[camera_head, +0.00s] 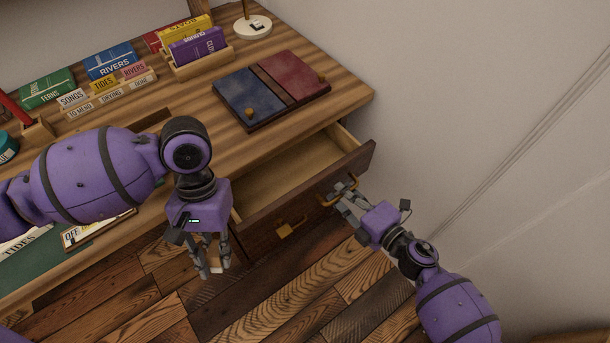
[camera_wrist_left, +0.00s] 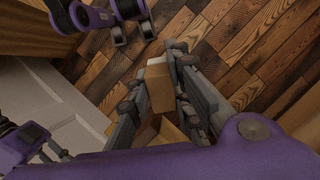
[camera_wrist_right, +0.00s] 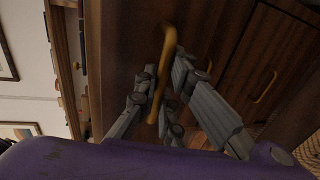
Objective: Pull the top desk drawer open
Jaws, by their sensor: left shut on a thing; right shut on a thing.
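The top desk drawer (camera_head: 280,187) stands partly open, and its empty-looking pale wooden inside shows below the desk top. Its brass handle (camera_head: 337,191) is on the dark front panel and also shows in the right wrist view (camera_wrist_right: 167,50). My right gripper (camera_head: 345,197) is shut on this handle; its fingers (camera_wrist_right: 160,95) are on either side of the bar. My left gripper (camera_head: 212,272) hangs in front of the desk, left of the drawer, pointing down. It is shut on a tan wooden block (camera_wrist_left: 159,86), mostly hidden by the fingers in the head view.
A lower drawer handle (camera_head: 289,228) sits below the open drawer. On the desk are a blue and red folder (camera_head: 270,88), a book holder (camera_head: 203,64), labelled card rows (camera_head: 104,88) and a lamp base (camera_head: 252,26). A wall is to the right; plank floor in front is clear.

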